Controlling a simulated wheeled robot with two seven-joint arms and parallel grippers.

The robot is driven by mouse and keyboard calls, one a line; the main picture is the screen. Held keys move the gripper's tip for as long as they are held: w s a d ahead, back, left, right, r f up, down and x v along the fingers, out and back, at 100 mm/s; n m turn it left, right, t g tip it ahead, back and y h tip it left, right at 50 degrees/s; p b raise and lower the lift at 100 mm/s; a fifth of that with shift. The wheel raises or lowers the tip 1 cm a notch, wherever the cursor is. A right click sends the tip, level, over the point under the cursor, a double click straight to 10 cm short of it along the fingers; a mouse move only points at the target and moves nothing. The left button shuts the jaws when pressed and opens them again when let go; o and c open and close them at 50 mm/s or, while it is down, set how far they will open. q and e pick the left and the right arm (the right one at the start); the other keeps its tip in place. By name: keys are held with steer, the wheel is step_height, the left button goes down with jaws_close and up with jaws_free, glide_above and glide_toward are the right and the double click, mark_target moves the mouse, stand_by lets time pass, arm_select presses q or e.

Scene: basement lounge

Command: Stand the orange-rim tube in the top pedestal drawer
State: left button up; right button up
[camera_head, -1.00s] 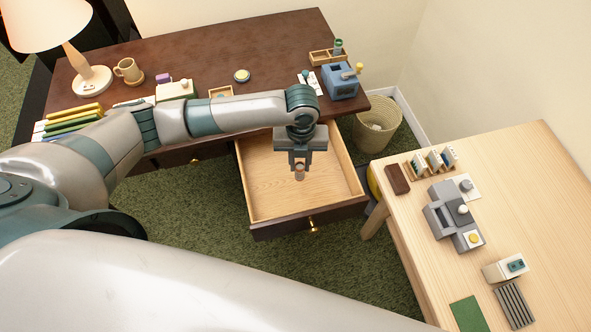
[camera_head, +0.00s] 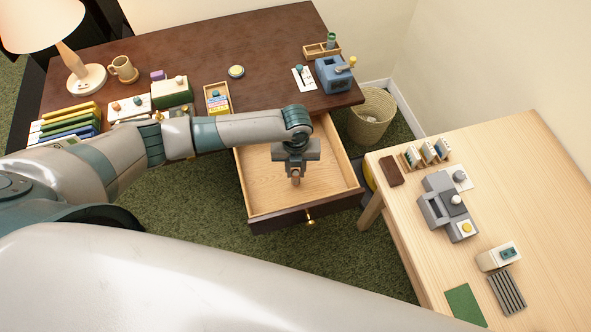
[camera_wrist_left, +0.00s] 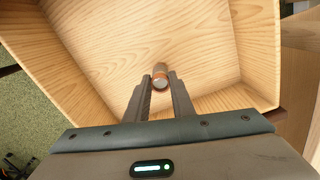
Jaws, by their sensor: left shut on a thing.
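My left gripper (camera_head: 296,172) is shut on the orange-rim tube (camera_head: 296,181), over the open top pedestal drawer (camera_head: 262,208) of the dark desk. In the left wrist view the tube (camera_wrist_left: 160,72) sits between the fingertips (camera_wrist_left: 160,84), with an orange-brown band and a pale grey end facing the camera. The drawer's wooden floor (camera_wrist_left: 130,40) lies beyond it and looks empty. I cannot tell whether the tube touches the floor. My right gripper is not in view.
The dark desk (camera_head: 270,60) holds a lamp (camera_head: 88,78), a mug (camera_head: 123,69), several small boxes and a blue device (camera_head: 334,75). A wicker basket (camera_head: 371,115) stands right of the drawer. A light table (camera_head: 400,225) with several items is close on the right.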

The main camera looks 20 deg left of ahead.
mark_target(296, 172)
arm_select(q)
steer(key=shift+f, duration=0.6)
steer(key=shift+f, duration=0.15)
steer(key=o, duration=1)
steer(key=shift+r, duration=0.25)
step_height(296, 172, up, 12)
steer(key=b, duration=0.1)
steer(key=shift+b, duration=0.3)
steer(key=shift+f, duration=0.1)
